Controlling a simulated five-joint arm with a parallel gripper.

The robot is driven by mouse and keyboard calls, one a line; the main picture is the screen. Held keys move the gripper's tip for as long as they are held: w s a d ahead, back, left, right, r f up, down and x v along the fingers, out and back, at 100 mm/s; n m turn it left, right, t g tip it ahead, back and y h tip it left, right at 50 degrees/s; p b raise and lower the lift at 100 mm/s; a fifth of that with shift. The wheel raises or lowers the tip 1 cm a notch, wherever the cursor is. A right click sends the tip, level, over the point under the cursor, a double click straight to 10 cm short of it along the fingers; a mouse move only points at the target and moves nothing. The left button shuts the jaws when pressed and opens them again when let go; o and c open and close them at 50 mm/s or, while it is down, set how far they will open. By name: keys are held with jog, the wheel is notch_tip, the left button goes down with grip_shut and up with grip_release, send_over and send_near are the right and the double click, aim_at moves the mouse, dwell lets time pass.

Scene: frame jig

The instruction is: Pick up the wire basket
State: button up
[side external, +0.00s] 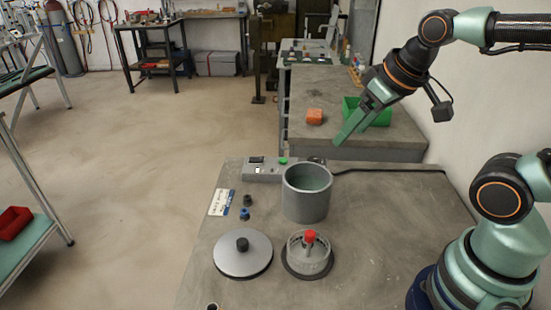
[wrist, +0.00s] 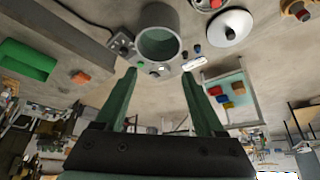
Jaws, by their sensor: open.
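The wire basket (side external: 308,258) is a light grey round basket with a red knob on top. It stands upright on a dark round base at the front of the grey bench, in the side view. In the wrist view the basket (wrist: 206,4) is mostly cut off by the top edge, with its red knob showing. My gripper (side external: 346,132) is open and empty, high above the back of the bench and well apart from the basket. In the wrist view both green fingers (wrist: 160,73) stand apart with nothing between them.
A grey open pot (side external: 306,203) stands just behind the basket. A round lid (side external: 242,255) with a black knob lies to its left. A green bin (side external: 368,112) and orange block (side external: 314,116) sit behind.

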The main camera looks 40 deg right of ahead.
jog(key=shift+c, duration=0.3)
jog(key=shift+c, duration=0.4)
jog(key=n+g, duration=0.6)
jog(key=n, duration=0.9)
send_over(311, 232)
notch_tip(311, 232, down, 9)
jog(key=shift+a+f, duration=0.1)
jog(key=shift+f, duration=0.4)
notch_tip(311, 232, down, 12)
jog(key=shift+r, duration=0.25)
jog(key=shift+c, duration=0.4)
